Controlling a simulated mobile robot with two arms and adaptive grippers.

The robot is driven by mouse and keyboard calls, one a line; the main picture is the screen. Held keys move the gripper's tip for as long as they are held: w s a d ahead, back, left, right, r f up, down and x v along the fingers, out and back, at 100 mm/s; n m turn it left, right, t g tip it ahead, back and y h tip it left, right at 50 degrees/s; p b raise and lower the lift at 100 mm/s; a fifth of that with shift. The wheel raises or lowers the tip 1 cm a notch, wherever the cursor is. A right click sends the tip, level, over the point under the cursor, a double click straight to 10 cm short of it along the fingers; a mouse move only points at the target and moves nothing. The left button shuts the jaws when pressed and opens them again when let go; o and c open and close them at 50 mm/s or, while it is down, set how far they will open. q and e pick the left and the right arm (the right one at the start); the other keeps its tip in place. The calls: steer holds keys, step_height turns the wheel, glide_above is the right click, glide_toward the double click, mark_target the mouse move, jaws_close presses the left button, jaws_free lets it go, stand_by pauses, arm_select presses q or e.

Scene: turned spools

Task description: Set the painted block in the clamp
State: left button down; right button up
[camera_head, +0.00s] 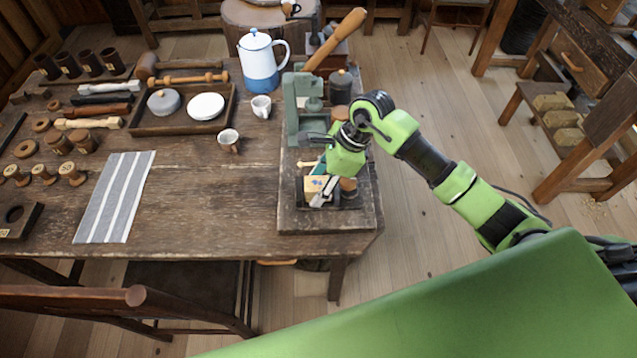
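The painted block (314,184), pale yellow with small dark marks, is on the wooden board at the table's right end. My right gripper (322,196) reaches down over the board, its pale fingers right at the block's right side. The fingers partly cover the block, and I cannot tell whether they are open or closed on it. A grey-green metal device (291,112), which may be the clamp, stands at the board's far end. Dark metal parts (350,201) show beside the block, partly hidden by the gripper. My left gripper is not in view.
The board (300,221) also bears a dark lidded pot (341,83) and a wooden handle (336,40). A blue-and-white pot (259,62), two cups and a tray (137,124) stand to the left. A striped cloth (115,197) lies on the table; the table's front middle is clear.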

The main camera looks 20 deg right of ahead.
steer(key=shift+r, duration=0.15)
steer(key=b+v, duration=0.1)
steer(key=v, duration=1.1)
steer(key=shift+b, duration=0.35)
